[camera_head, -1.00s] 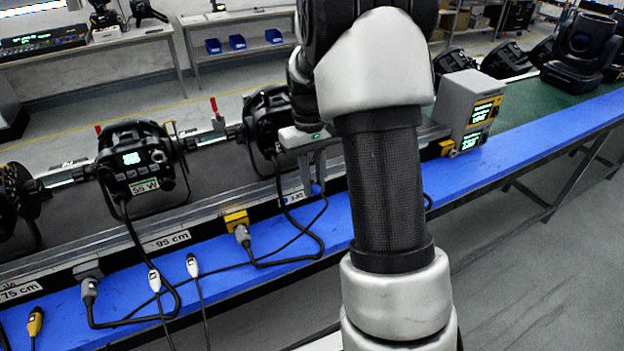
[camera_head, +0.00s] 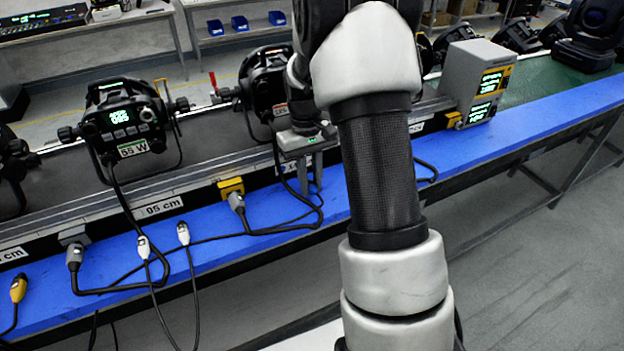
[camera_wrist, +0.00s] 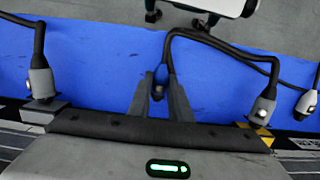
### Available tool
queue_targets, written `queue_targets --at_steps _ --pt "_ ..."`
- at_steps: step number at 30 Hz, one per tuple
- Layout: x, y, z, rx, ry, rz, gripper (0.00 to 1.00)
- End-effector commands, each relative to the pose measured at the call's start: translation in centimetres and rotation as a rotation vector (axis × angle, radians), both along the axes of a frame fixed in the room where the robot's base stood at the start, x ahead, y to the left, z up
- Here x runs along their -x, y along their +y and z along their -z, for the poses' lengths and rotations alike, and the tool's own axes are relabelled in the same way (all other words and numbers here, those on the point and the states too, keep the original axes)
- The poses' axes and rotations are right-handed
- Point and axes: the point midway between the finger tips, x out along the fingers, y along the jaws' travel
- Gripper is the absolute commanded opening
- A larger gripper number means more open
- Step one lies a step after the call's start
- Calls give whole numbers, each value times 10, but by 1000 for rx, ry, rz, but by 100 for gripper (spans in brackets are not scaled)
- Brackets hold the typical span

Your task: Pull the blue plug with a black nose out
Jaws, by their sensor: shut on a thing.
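My gripper (camera_head: 311,185) hangs in front of the rail, over the blue bench top, with its fingers pointing down. In the wrist view my gripper (camera_wrist: 159,80) is shut on the blue plug (camera_wrist: 161,74). The plug's blue body shows between the fingertips, with a dark part toward the palm. A black cable leaves its far end and arcs right. In the head view the plug is hard to make out.
A grey plug (camera_head: 237,203) sits at a yellow socket (camera_head: 231,187), and another grey plug (camera_head: 74,258) at a grey socket. White-tipped cables (camera_head: 183,235) and a yellow plug (camera_head: 18,288) lie on the blue bench (camera_head: 520,130). Lamps (camera_head: 125,125) stand behind the rail.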

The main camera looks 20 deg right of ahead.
Motion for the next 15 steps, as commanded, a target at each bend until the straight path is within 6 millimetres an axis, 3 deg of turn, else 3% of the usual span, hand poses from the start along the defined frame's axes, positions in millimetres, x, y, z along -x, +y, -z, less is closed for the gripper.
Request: queue_targets --at_steps 11,12,15 --pt "0 1 3 0 -1 -1 0" --pt "0 1 3 0 -1 -1 21" --pt "0 1 3 0 -1 -1 38"
